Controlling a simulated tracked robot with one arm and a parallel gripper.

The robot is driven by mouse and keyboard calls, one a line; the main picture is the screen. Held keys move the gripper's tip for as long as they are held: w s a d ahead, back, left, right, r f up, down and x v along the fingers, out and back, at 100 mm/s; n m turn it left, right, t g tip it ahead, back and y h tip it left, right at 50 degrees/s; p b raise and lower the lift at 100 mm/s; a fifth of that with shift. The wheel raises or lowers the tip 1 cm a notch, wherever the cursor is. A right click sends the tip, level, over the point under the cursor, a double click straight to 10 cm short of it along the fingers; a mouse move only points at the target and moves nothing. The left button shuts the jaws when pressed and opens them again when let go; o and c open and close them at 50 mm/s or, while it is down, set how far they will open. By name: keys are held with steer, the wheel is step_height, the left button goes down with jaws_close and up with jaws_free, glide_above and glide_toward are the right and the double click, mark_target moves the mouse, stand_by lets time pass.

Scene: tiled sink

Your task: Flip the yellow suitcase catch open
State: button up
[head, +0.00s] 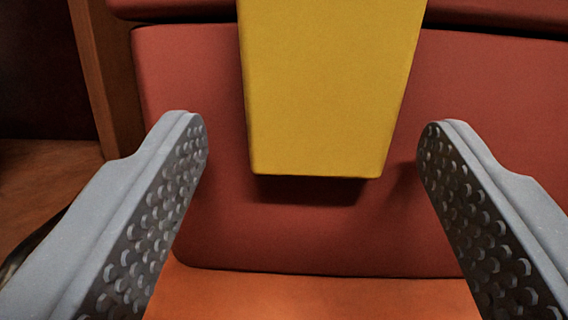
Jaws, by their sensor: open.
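The yellow catch (328,90) is a broad flat tab at the top middle of the head view. It hangs down over the front of the red suitcase (200,110), and its upper end is cut off by the picture edge. Its lower edge casts a dark shadow on the red face below, so it seems to stand a little off it. My gripper (313,140) is open, with one grey studded finger on each side of the catch's lower end. There are visible gaps between both fingers and the catch, and nothing is held.
The suitcase rests on an orange-brown surface (310,298) at the bottom. A dark seam runs across the suitcase near the top. A brown wooden upright (100,80) stands close to the suitcase's left side, with a dark area beyond it.

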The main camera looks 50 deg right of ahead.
steer(key=shift+s, duration=0.1)
steer(key=p+v, duration=0.2)
steer(key=v, duration=1.1)
steer(key=shift+a, duration=0.35)
steer(key=shift+s+f, duration=0.1)
steer(key=shift+s, duration=0.05)
steer(key=w+a+r+t+y+p, duration=0.1)
steer(key=w+a+r+t+y, duration=0.1)
steer(key=w+a+r+y, duration=0.5)
steer(key=w+r+t+y, duration=0.2)
steer(key=w+r, duration=0.4)
steer(key=r, duration=0.6)
steer(key=a+r+n+t+y, duration=0.1)
steer(key=a+r+n+y, duration=0.3)
steer(key=r, duration=0.8)
steer(key=s+a+r+n+y+p, duration=0.1)
steer(key=s+r+n+y, duration=0.15)
steer(key=s+r, duration=0.5)
steer(key=s+a+r+n+y, duration=0.1)
steer(key=s+r+n+y, duration=0.2)
steer(key=r, duration=0.7)
steer(key=s+d+r+g+h, duration=0.1)
steer(key=s+r, duration=0.3)
steer(key=s, duration=0.4)
steer(key=s+d+r+n+g+h+p, duration=0.1)
steer(key=s+d+r, duration=0.3)
steer(key=s, duration=0.4)
steer(key=shift+s, duration=0.25)
